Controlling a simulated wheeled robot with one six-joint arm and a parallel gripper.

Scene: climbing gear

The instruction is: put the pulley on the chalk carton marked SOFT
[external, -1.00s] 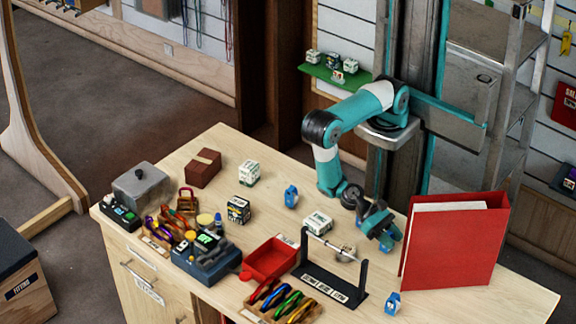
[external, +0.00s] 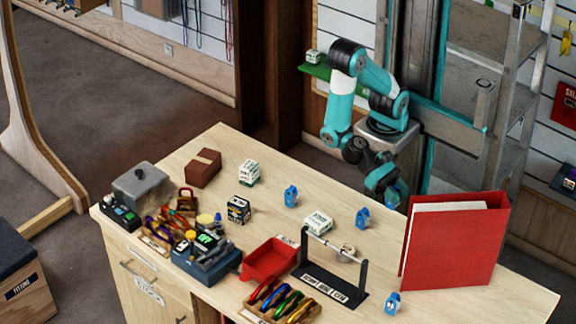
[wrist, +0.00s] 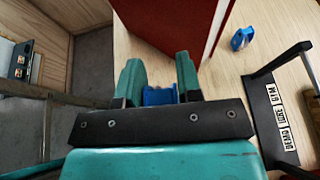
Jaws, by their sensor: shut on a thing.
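My gripper (external: 382,182) is raised above the table's back edge, left of the red binder. In the wrist view its fingers (wrist: 160,85) are shut on a blue pulley (wrist: 160,96), which also shows under the gripper in the external view (external: 392,199). Other blue pulleys stand on the table: one at the back (external: 291,196), one below my gripper (external: 362,217) and one at the front (external: 392,302). Chalk cartons stand on the table: a white-green one (external: 249,173), a dark one (external: 238,209) and a white one (external: 318,222). Their lettering is too small to read.
A red binder (external: 452,245) stands upright at right. A black bar stand (external: 335,284) and red tray (external: 270,260) are in front. Another carton (external: 314,57) sits on the green shelf (external: 316,72), partly hidden by my arm.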

